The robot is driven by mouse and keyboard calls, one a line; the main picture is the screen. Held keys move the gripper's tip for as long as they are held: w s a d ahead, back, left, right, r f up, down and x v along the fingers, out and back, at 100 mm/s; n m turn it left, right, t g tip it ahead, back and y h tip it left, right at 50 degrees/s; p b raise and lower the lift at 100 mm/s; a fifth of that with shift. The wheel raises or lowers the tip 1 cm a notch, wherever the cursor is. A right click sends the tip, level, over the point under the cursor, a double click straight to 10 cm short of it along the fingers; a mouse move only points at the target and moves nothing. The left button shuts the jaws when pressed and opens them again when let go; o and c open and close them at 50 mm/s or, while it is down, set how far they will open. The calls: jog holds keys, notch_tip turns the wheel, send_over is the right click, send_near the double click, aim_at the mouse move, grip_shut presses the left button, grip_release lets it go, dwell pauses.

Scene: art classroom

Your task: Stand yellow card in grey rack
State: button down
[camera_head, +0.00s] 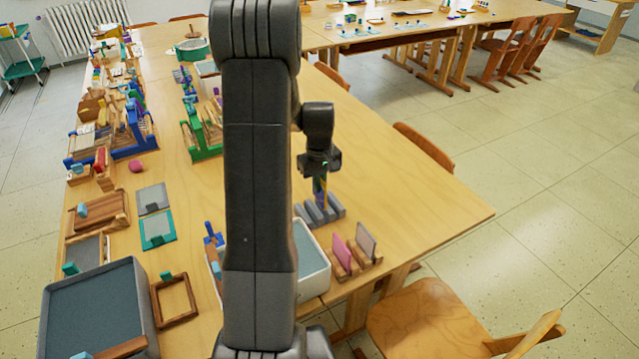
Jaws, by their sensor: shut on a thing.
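My gripper (320,172) points down above the table, right of my arm. It is shut on a narrow, upright thing with a yellowish strip, which I take to be the yellow card (321,190). It shows small and nearly edge-on, with blue and green tones around it. The grey rack (333,212) with parallel slots stands on the table directly below. The card's lower edge overlaps the rack in this view; I cannot tell whether it is in a slot or just above. My arm hides part of the table left of the rack.
A wooden rack (367,265) holding a pink card (341,252) and a grey card (366,241) stands nearer the front edge. A white tray (316,284) is beside it. The table right of the grey rack is clear. A chair (425,318) stands at the front right.

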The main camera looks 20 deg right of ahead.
aim_at(320, 195)
jog(key=shift+f, duration=0.15)
jog(key=shift+f+b, duration=0.5)
jog(key=shift+f, duration=0.1)
dwell(0.9)
jog(key=shift+f+b, duration=0.65)
jog(key=shift+f, duration=0.15)
jog(key=shift+f+b, duration=0.5)
jog(key=shift+f, duration=0.2)
dwell(0.8)
jog(key=c, duration=1.5)
grip_release()
